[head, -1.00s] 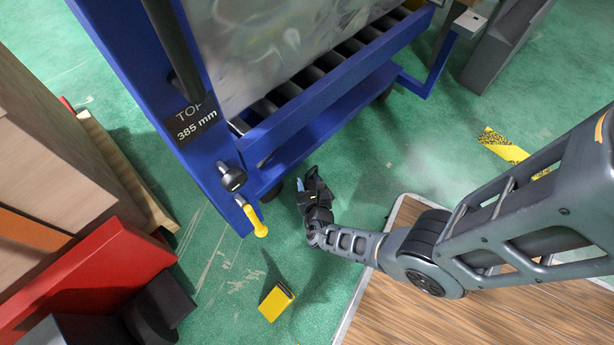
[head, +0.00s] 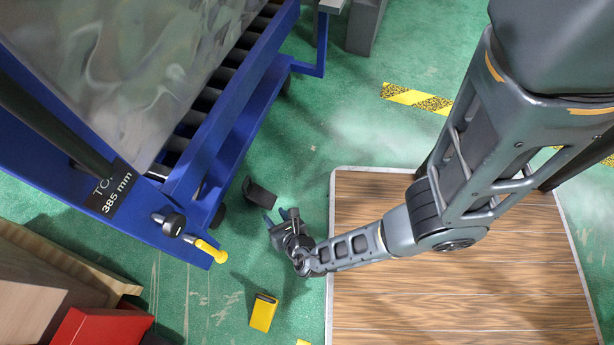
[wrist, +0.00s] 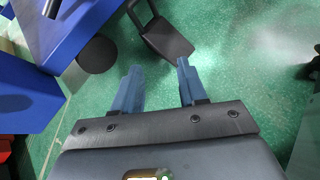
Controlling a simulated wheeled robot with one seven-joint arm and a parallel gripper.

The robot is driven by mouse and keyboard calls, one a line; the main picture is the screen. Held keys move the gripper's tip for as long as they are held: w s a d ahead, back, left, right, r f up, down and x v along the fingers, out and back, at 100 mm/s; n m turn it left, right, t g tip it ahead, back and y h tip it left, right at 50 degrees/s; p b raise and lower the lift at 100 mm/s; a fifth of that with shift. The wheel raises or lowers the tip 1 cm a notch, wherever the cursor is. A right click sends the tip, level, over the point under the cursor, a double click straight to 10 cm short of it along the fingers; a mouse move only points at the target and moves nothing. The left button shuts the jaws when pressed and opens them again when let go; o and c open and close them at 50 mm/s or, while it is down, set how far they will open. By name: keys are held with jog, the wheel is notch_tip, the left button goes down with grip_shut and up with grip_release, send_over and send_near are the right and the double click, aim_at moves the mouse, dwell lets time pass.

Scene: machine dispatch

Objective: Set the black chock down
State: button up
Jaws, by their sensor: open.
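The black chock (head: 260,192) rests on the green floor beside the blue machine frame, near a caster. It also shows in the wrist view (wrist: 168,42), just beyond the fingertips, with a handle-like loop at its upper end. My gripper (head: 278,217) is open and empty, its two blue fingers pointing toward the chock with a gap between. In the wrist view the fingers (wrist: 158,75) are spread apart, with bare green floor between them. The chock appears apart from both fingers.
The blue machine frame (head: 215,150) with rollers stands to the left. A yellow-handled lever (head: 208,250) sticks out of it. A yellow block (head: 263,312) lies on the floor below my gripper. A wood-look platform (head: 440,300) is at right.

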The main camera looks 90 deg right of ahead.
jog(key=s+a+r+m+y, duration=0.6)
jog(key=s+a+r+m, duration=0.25)
jog(key=s+m, duration=0.3)
notch_tip(320, 180, up, 38)
jog(key=a+m+t+y, duration=0.1)
jog(key=m+t+y, duration=0.2)
jog(key=m+t, duration=0.4)
jog(key=m, duration=0.5)
jog(key=shift+w+a+t, duration=0.35)
jog(key=shift+t, duration=0.05)
jog(key=shift+s+r, duration=0.1)
